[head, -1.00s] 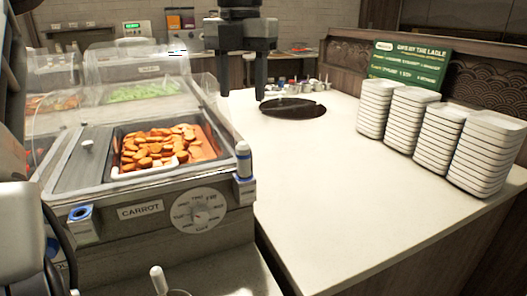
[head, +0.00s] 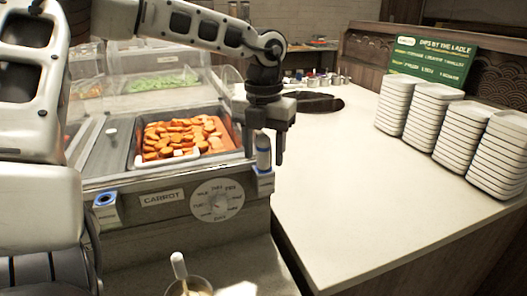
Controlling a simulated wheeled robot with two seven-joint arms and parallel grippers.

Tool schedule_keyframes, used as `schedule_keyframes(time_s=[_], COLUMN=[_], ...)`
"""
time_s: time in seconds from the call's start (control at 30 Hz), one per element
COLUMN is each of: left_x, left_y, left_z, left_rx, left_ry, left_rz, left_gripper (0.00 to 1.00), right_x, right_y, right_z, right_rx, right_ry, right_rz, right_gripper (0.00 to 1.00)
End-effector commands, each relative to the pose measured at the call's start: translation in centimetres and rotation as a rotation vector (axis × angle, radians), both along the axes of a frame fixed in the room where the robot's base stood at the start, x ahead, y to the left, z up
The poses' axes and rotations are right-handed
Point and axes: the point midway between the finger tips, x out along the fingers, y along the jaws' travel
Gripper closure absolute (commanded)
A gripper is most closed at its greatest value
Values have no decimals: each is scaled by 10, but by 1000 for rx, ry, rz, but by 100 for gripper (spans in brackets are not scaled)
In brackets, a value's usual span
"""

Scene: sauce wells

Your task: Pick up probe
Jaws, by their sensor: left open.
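The probe (head: 263,157), a short upright white stick with blue, stands in a blue and white holder (head: 265,181) at the right front corner of the carrot unit. My left gripper (head: 264,146) points down right at it, its fingers open. One finger shows on each side of the probe's upper part in the picture. I cannot tell whether either finger touches it. The probe's top is hidden by the gripper. My right gripper is not in view.
The carrot well (head: 180,168) has a clear lid raised behind it. A second blue holder (head: 106,209) sits at the front left. A pale handle (head: 179,265) stands in a cup below. White tray stacks (head: 440,120) stand right; the counter (head: 340,190) between is clear.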

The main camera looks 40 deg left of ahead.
Motion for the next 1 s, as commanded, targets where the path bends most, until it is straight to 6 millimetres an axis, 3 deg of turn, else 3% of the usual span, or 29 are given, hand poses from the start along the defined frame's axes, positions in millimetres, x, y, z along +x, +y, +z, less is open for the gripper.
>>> schedule_keyframes(time_s=[0.27,0.43,0.77,1.0], left_x=[0,0,1,1], left_y=[0,0,0,0], left_z=[-3,-3,1,41], left_rx=[0,0,1,2], left_ry=[-1,-1,-3,-7], left_rz=[0,0,0,1], left_gripper=[52,98,98,98], right_x=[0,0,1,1], right_y=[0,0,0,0], right_z=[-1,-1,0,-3], right_rx=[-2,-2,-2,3], right_ry=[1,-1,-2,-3], right_rz=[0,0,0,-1], right_gripper=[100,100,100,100])
